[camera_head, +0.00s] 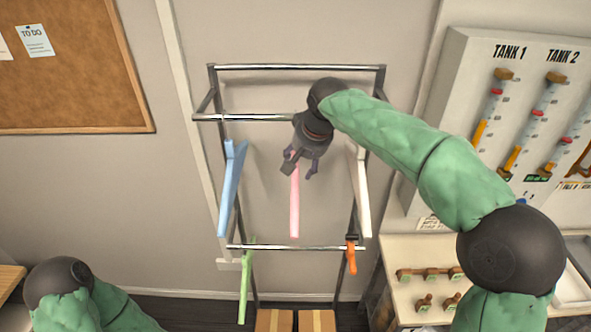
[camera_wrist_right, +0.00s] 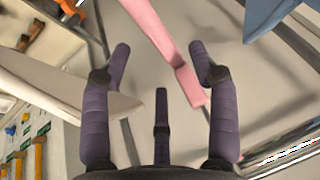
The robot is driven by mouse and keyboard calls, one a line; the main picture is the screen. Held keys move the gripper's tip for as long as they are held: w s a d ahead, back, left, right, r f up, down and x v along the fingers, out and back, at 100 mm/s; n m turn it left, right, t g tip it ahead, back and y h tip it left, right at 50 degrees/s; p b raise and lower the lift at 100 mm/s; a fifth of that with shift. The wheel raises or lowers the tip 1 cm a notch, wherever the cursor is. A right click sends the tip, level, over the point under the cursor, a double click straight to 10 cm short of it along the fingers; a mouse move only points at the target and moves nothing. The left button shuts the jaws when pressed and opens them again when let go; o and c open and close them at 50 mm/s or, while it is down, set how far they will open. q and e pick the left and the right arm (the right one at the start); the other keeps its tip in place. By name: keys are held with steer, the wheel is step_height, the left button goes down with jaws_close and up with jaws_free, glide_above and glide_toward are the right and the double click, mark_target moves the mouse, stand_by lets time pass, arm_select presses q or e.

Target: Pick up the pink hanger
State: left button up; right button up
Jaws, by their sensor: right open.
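The pink hanger (camera_head: 295,210) hangs from the upper part of the metal rack, between the blue hanger and the white hanger. My right gripper (camera_head: 301,168) is in front of the top of the pink hanger and hides its upper end in the head view. In the right wrist view the pink hanger (camera_wrist_right: 162,38) runs down toward the space between my right gripper's fingers (camera_wrist_right: 160,75), which are apart with nothing held between them. My left arm shows at the bottom left of the head view, but its gripper is out of view.
A blue hanger (camera_head: 231,190) is left of the pink one and a white hanger (camera_head: 362,195) is right of it. A green hanger (camera_head: 244,290) and an orange one (camera_head: 351,258) hang on the lower bar (camera_head: 300,248). The upper front bar (camera_head: 255,117) is close to my right gripper.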

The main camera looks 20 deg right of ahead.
mark_target(298, 172)
steer(key=x, duration=0.3)
steer(key=shift+s+a+f, duration=0.1)
steer(key=shift+s+f, duration=0.1)
steer(key=shift+f, duration=0.25)
steer(key=shift+w+f, duration=0.3)
steer(key=shift+f, duration=0.2)
jaws_close()
